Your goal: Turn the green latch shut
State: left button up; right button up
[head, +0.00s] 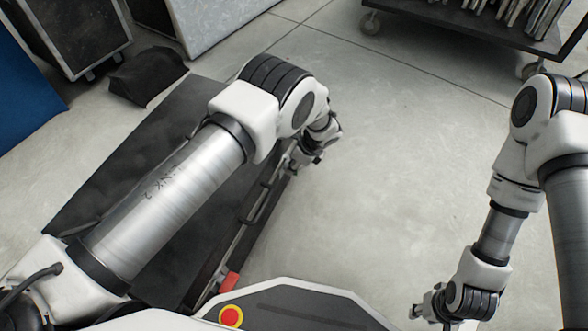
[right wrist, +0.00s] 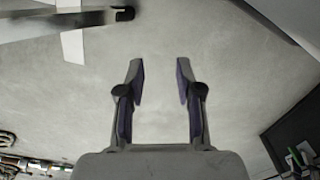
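My right gripper (head: 425,308) hangs over bare floor, well right of the case. In the right wrist view its fingers (right wrist: 160,68) are apart with nothing between them.
A dark cart (head: 480,28) on casters stands at the back right. A black case and a dark bundle (head: 148,75) are at the back left, near a blue panel (head: 22,80). Small coloured bits (right wrist: 297,158) show at the wrist view's lower right. The middle floor is clear.

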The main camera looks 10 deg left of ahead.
pick_arm(q)
grip_shut()
jog(key=shift+s+a+r+t+p, duration=0.15)
jog(key=shift+t+p, duration=0.15)
jog(key=shift+t, duration=0.4)
jog(key=shift+t+p, duration=0.4)
jog(key=shift+p, duration=0.05)
jog(key=shift+s+n+h, duration=0.1)
jog(key=shift+n+h, duration=0.2)
grip_release()
jog(key=shift+f, duration=0.2)
